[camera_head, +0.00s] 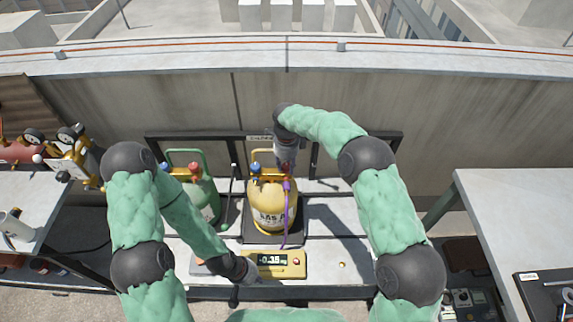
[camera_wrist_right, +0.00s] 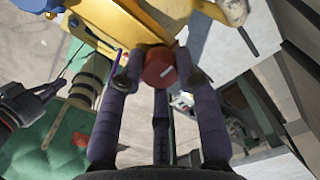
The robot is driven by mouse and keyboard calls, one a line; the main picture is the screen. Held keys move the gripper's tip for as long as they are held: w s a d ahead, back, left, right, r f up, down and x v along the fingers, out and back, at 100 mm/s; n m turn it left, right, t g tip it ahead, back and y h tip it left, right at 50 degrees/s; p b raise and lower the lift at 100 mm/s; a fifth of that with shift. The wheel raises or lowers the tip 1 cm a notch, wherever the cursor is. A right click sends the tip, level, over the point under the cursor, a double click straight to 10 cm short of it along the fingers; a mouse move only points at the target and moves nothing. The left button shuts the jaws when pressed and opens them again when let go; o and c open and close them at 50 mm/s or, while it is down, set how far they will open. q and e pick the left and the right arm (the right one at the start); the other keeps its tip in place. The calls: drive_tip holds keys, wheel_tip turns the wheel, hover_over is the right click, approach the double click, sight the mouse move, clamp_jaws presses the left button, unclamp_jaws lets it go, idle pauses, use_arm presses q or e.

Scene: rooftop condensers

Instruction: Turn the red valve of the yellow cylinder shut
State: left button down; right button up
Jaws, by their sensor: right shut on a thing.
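The yellow cylinder (camera_head: 265,200) stands upright on a dark platform at the middle of the bench, with a blue knob (camera_head: 255,168) at the left of its top. In the right wrist view, the red valve (camera_wrist_right: 158,70) sits on yellow metalwork, between the fingers of my right gripper (camera_wrist_right: 160,78). That gripper is shut on it.
A green cylinder (camera_head: 207,198) with red and blue knobs stands to the left. A purple hose (camera_head: 287,215) hangs in front of the yellow cylinder. The yellow scale display (camera_head: 280,263) lies at the bench's front.

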sight(286, 166)
drive_tip(key=o, duration=1.2)
drive_tip(key=shift+c, duration=0.2)
wheel_tip(286, 166, up, 12)
